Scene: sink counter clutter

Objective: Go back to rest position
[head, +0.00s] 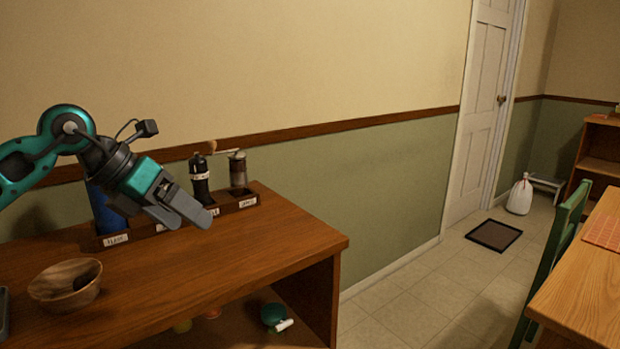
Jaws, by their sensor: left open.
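My left gripper (187,214) is in the head view at the left, with its arm coming in from the left edge. It is open and I see nothing between its grey fingers. It is above the wooden counter (240,249), in front of a labelled dark rack (243,201) at the back. The gripper hides part of the rack and part of a blue item (104,212). My right gripper is not in this view.
A black grinder (200,184) and a grey grinder (238,170) stand in the rack. A wooden bowl (66,288) sits at the counter's front left. The counter's right part is clear. A green chair (552,262) and a table (590,280) stand at the right.

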